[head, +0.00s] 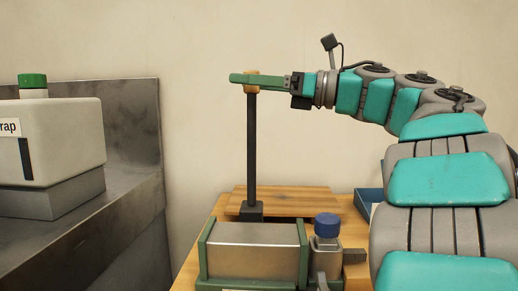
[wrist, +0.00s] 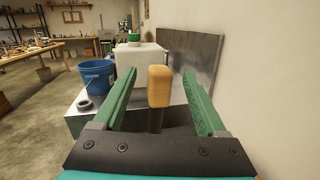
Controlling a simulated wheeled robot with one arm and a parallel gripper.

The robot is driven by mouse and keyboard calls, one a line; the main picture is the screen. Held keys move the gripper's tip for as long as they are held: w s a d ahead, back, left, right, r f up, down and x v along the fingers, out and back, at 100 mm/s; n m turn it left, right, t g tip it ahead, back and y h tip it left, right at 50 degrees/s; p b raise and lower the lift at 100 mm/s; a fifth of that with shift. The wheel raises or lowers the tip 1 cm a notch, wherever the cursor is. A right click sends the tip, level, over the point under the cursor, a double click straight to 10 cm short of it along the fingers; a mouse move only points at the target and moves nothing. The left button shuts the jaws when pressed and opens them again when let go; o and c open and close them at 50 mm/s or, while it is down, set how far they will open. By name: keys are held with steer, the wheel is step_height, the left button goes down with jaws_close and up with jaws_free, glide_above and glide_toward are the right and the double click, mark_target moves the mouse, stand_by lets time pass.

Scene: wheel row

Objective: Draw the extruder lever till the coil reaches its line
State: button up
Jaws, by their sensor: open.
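The extruder (head: 255,262) is a metal box with green end plates at the bottom of the head view. Its lever (head: 251,150) is a dark upright rod with an orange-tan knob (head: 251,89) on top. My gripper (head: 236,78) is level at the knob's height, its green fingers reaching past it. In the wrist view, the knob (wrist: 159,88) stands between the two open fingers of my gripper (wrist: 159,74), with gaps on both sides. The coil and its line cannot be made out in either view.
A wooden board (head: 290,201) lies behind the extruder, and a blue-capped part (head: 327,226) stands at its right. A pale box with a green cap (head: 50,130) stands on a metal bench at left. The wrist view shows a blue bucket (wrist: 97,78) and a grey ring (wrist: 84,104).

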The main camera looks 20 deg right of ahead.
steer(key=b+v, duration=0.1)
steer(key=v, duration=0.3)
steer(key=shift+b, duration=0.35)
